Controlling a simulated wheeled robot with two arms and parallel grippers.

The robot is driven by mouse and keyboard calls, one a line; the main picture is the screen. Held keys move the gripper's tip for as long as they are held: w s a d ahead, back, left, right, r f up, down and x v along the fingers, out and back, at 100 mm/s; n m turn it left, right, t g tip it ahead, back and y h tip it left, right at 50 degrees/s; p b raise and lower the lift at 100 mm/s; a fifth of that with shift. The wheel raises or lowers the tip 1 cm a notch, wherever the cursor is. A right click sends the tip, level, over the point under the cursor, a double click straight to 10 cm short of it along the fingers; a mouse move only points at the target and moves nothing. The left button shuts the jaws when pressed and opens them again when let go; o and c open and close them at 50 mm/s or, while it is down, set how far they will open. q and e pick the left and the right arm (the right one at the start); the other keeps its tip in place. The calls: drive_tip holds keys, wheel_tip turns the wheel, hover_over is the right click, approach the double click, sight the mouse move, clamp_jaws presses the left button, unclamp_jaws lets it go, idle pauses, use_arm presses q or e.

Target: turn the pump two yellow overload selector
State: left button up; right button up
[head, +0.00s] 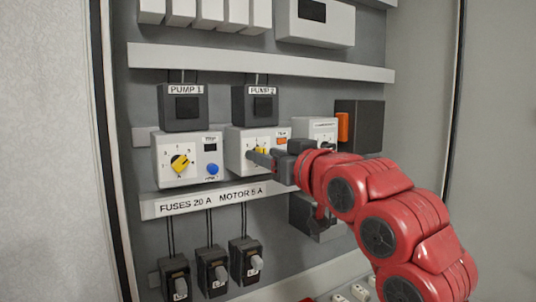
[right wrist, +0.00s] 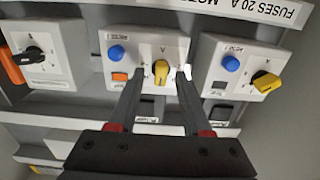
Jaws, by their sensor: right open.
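The Pump 2 overload unit is a white box (head: 235,138) below the black block labelled PUMP 2 (head: 261,104). Its yellow selector (head: 261,150) is mostly hidden by my right gripper (head: 256,155) in the head view. In the right wrist view, which shows the panel upside down, the yellow selector (right wrist: 161,72) stands upright in the picture. There my right gripper (right wrist: 159,75) is open, one finger on each side of the selector, with a gap on both sides. I cannot tell how deep the fingertips reach. My left gripper is not in view.
The Pump 1 overload unit (head: 160,152) with a tilted yellow selector (head: 180,163) and blue button (head: 212,169) sits to the left. A white unit with a black knob (right wrist: 34,53) and an orange part (head: 344,127) is to the right. Several fuse switches (head: 213,270) are below.

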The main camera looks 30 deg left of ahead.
clamp_jaws()
drive_tip(key=shift+m, duration=0.3)
drive_tip(key=m+p, duration=0.1)
drive_tip(key=m, duration=0.3)
drive_tip(key=shift+r, duration=0.1)
drive_tip(key=shift+f+m+p, duration=0.2)
drive_tip(key=shift+m+p, duration=0.1)
drive_tip(key=shift+m, duration=2.2)
unclamp_jaws()
drive_tip(key=shift+w, duration=0.1)
